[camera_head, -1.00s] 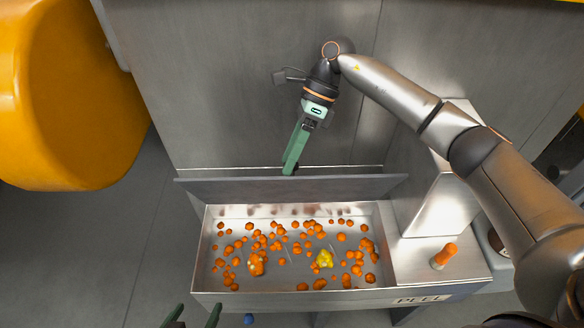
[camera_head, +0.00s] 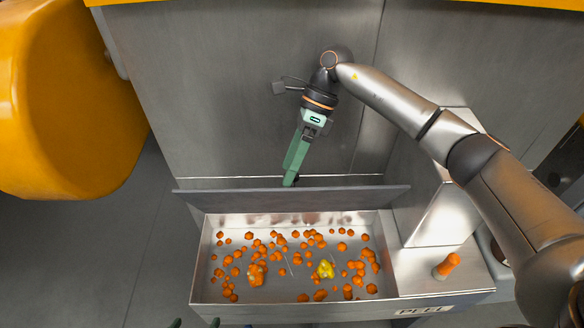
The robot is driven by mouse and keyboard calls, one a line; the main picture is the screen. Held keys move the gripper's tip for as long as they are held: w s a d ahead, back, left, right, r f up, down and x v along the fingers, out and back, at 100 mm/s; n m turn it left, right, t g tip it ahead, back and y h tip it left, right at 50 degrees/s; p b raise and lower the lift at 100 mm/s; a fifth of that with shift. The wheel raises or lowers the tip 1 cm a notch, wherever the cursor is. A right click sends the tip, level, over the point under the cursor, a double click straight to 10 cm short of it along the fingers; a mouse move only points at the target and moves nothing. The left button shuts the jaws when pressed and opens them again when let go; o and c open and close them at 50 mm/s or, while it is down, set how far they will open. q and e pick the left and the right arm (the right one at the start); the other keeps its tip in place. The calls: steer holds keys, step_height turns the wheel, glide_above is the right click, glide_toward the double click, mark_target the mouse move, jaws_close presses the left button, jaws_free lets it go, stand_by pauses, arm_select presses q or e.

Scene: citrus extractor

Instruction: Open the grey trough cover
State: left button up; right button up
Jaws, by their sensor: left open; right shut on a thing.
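The grey trough cover (camera_head: 330,201) stands raised along the back edge of the metal trough (camera_head: 207,262). The open trough shows several orange pieces and a yellow lump inside. My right gripper (camera_head: 290,180) reaches down from above with its green fingers at the cover's top edge, near the middle. It is shut on the cover; the fingertips are partly hidden behind the edge. Only the green tips of my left gripper (camera_head: 188,323) show at the bottom edge, in front of the trough and apart from the cover.
A metal wall (camera_head: 240,110) stands behind the cover. A large yellow rounded body (camera_head: 65,100) is at the left. Grey floor lies left of the trough.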

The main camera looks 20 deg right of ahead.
steer(key=s+a+r, duration=0.3)
steer(key=s+r, duration=0.9)
steer(key=s, duration=0.1)
steer(key=shift+s+a+r, duration=0.25)
steer(key=shift+a+r, duration=0.1)
steer(key=shift+a, duration=0.05)
